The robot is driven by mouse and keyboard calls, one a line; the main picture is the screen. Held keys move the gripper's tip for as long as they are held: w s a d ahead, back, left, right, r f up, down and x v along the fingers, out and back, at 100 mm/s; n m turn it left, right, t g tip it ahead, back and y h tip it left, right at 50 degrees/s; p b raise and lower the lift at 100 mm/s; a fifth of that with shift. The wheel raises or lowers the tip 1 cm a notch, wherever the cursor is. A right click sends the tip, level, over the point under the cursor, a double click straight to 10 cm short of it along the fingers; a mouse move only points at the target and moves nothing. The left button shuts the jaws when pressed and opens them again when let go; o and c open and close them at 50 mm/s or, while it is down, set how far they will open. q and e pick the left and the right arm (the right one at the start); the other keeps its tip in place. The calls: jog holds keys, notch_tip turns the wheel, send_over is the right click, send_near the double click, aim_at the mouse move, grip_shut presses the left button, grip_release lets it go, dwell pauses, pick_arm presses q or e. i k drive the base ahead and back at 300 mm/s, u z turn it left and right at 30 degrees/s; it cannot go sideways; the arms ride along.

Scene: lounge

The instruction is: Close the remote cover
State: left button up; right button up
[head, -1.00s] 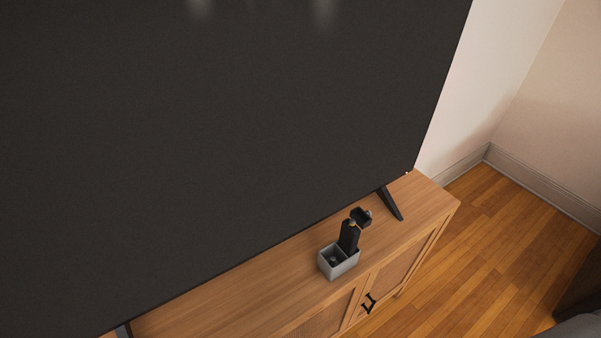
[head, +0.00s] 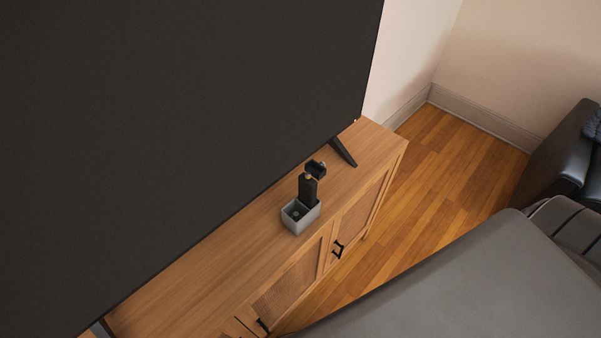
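A black remote (head: 308,190) stands upright in a small grey holder (head: 301,222) on the wooden TV cabinet. A black flap, which looks like the remote's cover (head: 316,168), sticks out at its top end, apart from the body and tilted open. A small battery-like end seems to show at the top of the remote, too small to be sure. The other compartment of the holder holds a small dark round thing (head: 295,213). Neither of my grippers is in view.
A large dark TV (head: 180,110) stands on the cabinet (head: 200,270) behind the holder, with its foot (head: 342,152) to the right. A grey surface (head: 480,285) fills the lower right. A black leather seat (head: 560,160) stands at the right. Wooden floor (head: 440,170) lies open between.

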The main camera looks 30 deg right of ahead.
aim_at(318, 171)
jog(key=k, duration=0.5)
jog(key=u, duration=3.35)
jog(key=k, duration=2.05)
jog(key=z, duration=2.2)
